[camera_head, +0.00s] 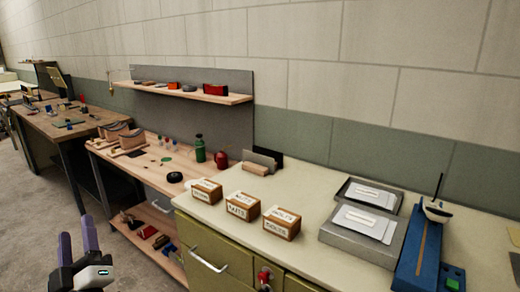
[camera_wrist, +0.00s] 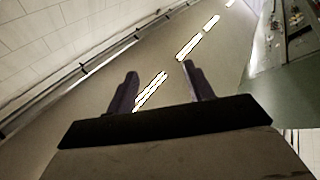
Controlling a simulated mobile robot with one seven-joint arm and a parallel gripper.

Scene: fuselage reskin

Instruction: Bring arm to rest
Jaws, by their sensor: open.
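My gripper (camera_head: 79,243) shows at the lower left of the head view, with purple-grey fingers pointing up. It is in front of the benches, over the floor side, and touches nothing that I can see. In the wrist view my gripper (camera_wrist: 160,88) has its two dark fingers spread apart with nothing between them. Behind the fingers the wrist view shows a plain surface with bright light strips, apparently the ceiling.
A cream-topped cabinet (camera_head: 310,185) carries labelled boxes (camera_head: 242,206), grey trays (camera_head: 365,215) and a blue tool (camera_head: 419,245). A wooden workbench (camera_head: 140,165) with a lower shelf stands left of it. Grey floor (camera_head: 30,220) is open at the left.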

